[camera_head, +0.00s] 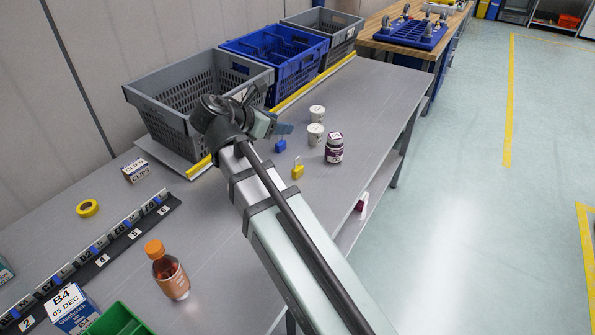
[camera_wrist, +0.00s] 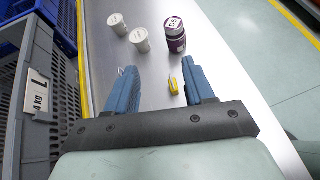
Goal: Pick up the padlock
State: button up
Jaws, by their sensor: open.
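A yellow padlock (camera_head: 297,171) sits on the grey table (camera_head: 235,230), right of my gripper in the head view. In the wrist view the yellow padlock (camera_wrist: 173,87) shows between the fingers, closer to the right one. A blue padlock (camera_head: 280,146) sits a little farther back in the head view. In the wrist view its body seems hidden behind the left finger, with a thin shackle at the fingertip. My gripper (camera_head: 283,128) is open and above the table; its blue fingers show apart and empty in the wrist view (camera_wrist: 160,68).
Two white cups (camera_head: 315,134) and a dark purple jar (camera_head: 334,148) stand near the padlocks. A grey crate (camera_head: 165,92) and a blue crate (camera_head: 255,55) line the back. An orange-capped bottle (camera_head: 170,275) stands at front left.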

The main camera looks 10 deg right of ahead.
jog(key=s+a+n+t, duration=0.1)
jog(key=s+a+n, duration=0.1)
send_near(296, 168)
jog(key=shift+h, duration=0.4)
jog(key=x, duration=0.7)
jog(key=shift+w+f, duration=0.15)
jog(key=shift+w, duration=0.2)
jog(key=shift+x, duration=2.65)
jog(key=shift+s+f, duration=0.15)
jog(key=shift+s, duration=0.05)
grip_shut()
